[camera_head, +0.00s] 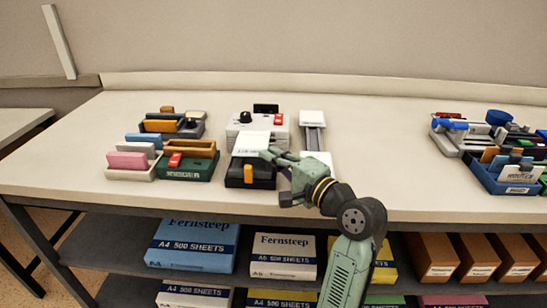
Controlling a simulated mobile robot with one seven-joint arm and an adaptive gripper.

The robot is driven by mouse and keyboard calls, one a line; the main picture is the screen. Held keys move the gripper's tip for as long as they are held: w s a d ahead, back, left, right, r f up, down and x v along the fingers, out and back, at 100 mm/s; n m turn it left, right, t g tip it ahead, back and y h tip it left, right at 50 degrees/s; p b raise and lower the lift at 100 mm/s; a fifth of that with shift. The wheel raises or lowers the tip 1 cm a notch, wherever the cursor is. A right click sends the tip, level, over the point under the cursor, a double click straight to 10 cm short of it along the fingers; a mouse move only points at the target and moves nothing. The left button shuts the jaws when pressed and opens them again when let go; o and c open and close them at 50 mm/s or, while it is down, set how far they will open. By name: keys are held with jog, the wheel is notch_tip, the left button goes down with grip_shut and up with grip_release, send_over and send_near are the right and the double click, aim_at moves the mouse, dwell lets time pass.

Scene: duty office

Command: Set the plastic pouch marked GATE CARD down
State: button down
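The black device (249,178) stands below the white piece, with a white-and-grey machine (272,122) behind. Holders with coloured blocks (131,174) stand left. A blue tray (484,177) stands far right. The table (385,130) is clear between my arm and the right-hand trays.

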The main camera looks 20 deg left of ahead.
jog(key=shift+f, duration=0.35)
jog(key=shift+f, duration=0.1)
jog(key=shift+f, duration=0.55)
jog(key=c, duration=2.1)
grip_release()
jog(key=shift+f, duration=0.1)
